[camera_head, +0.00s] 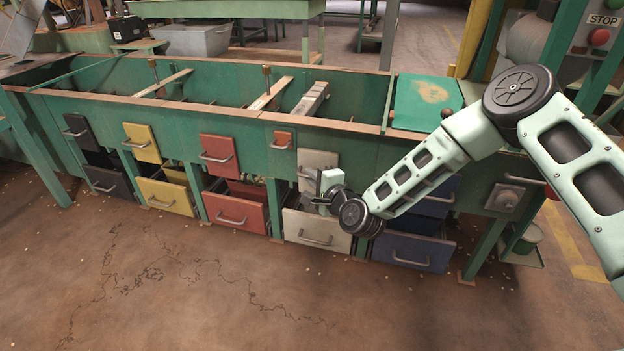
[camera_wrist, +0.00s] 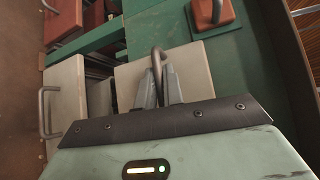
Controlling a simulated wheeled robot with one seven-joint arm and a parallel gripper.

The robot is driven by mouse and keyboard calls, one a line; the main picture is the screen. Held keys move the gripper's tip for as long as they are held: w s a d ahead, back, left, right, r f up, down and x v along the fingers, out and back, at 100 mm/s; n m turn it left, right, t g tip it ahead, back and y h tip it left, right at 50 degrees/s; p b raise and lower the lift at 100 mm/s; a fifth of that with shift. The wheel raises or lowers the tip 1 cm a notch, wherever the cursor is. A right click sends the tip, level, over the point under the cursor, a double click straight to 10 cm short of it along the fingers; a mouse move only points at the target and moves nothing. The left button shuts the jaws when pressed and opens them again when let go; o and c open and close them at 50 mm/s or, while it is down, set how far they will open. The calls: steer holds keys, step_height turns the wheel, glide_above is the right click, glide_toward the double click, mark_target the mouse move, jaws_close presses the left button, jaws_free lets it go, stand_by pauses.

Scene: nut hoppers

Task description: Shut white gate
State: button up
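The white gate (camera_head: 318,160) is an off-white panel with a bar handle on the front of the green hopper bench, above the white drawer (camera_head: 312,230). It also shows in the wrist view (camera_wrist: 195,66), where its handle (camera_wrist: 157,58) stands between my fingers. My gripper (camera_wrist: 159,76) appears closed on that handle, with one finger on each side. In the head view my gripper (camera_head: 322,194) is in front of the gate's lower part and partly hides it. A dark gap shows between the gate's lower edge and the drawer.
A small orange-red gate (camera_head: 284,140) is left of the white gate, higher up. Red (camera_head: 219,154), yellow (camera_head: 142,142) and black (camera_head: 79,130) gates are further left. The blue drawer (camera_head: 415,252) is at right, below my arm.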

steer(key=o, duration=0.4)
steer(key=shift+w+d, duration=0.1)
steer(key=shift+w, duration=0.15)
steer(key=shift+r, duration=0.1)
steer(key=shift+s, duration=0.1)
steer(key=p+v, duration=0.7)
steer(key=v, duration=1)
steer(key=shift+s, duration=0.25)
